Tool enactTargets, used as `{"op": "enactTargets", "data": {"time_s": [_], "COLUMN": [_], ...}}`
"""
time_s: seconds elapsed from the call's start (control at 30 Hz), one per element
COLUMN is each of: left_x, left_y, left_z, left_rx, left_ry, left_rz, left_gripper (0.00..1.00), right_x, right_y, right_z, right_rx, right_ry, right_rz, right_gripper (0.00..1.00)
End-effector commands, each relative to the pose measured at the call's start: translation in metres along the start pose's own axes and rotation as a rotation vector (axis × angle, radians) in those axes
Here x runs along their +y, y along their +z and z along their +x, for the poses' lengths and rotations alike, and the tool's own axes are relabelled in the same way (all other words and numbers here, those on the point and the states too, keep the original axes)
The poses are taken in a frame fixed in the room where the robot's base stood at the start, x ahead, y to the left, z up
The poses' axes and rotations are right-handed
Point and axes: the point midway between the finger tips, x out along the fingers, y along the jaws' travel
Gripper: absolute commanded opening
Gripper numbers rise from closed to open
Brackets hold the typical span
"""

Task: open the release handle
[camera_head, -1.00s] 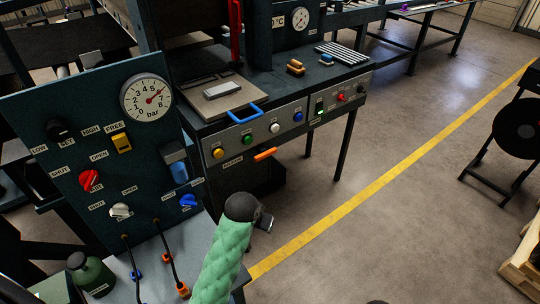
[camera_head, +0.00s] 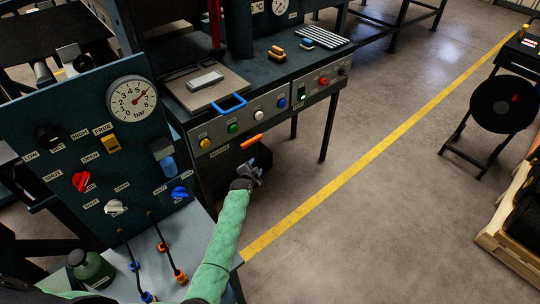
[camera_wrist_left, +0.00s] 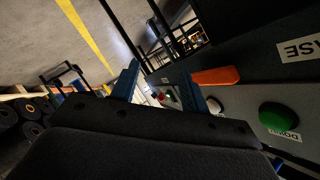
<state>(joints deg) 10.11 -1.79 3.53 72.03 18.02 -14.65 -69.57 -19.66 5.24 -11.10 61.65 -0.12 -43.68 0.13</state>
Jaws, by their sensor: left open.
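The orange release handle (camera_head: 251,142) sticks out from the front of the press, below the row of buttons. It also shows in the wrist view (camera_wrist_left: 215,76), just right of the fingers, beside a label partly cut off at the edge. My left gripper (camera_head: 252,172) is just below the handle in the head view, open and apart from it. In the wrist view its two blue fingers (camera_wrist_left: 158,86) are spread with nothing held between them. My right gripper is not in view.
A button row with a green button (camera_head: 233,127) lies above the handle, under a blue-handled plate (camera_head: 207,88). A gauge panel (camera_head: 60,118) with knobs stands left. Open floor with a yellow line (camera_head: 355,168) lies right. A pallet (camera_head: 500,236) is at far right.

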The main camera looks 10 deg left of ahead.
Motion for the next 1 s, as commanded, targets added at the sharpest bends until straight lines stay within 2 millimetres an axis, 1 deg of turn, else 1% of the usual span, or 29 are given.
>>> {"op": "enactTargets", "data": {"time_s": [0.03, 0.13, 0.3, 0.4, 0.5, 0.63, 0.77, 0.87, 1.0], "left_x": [-0.001, -0.011, -0.039, -0.050, -0.055, -0.056, -0.057, -0.061, -0.069], "left_y": [0.004, 0.005, -0.004, -0.007, -0.009, -0.009, -0.010, -0.013, -0.015], "left_z": [0.002, 0.001, -0.006, -0.011, -0.013, -0.013, -0.010, -0.003, 0.012], "left_rx": [0.010, 0.027, 0.028, 0.012, -0.004, -0.017, -0.021, -0.019, -0.020], "left_ry": [-0.046, -0.151, -0.319, -0.387, -0.420, -0.423, -0.422, -0.422, -0.422], "left_rz": [0.066, 0.206, 0.422, 0.533, 0.618, 0.680, 0.697, 0.697, 0.697], "left_gripper": [0.45, 0.45, 0.45, 0.45, 0.45, 0.45, 0.45, 0.45, 0.45], "right_x": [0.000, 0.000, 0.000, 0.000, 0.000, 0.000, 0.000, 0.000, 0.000], "right_y": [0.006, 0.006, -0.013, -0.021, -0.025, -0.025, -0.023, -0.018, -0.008], "right_z": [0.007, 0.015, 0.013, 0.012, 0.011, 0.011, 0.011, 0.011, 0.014], "right_rx": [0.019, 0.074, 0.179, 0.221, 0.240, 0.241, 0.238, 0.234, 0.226], "right_ry": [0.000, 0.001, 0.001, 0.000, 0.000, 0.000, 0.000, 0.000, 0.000], "right_rz": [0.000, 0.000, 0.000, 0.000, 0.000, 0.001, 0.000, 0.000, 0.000], "right_gripper": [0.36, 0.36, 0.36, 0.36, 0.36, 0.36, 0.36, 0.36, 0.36]}}
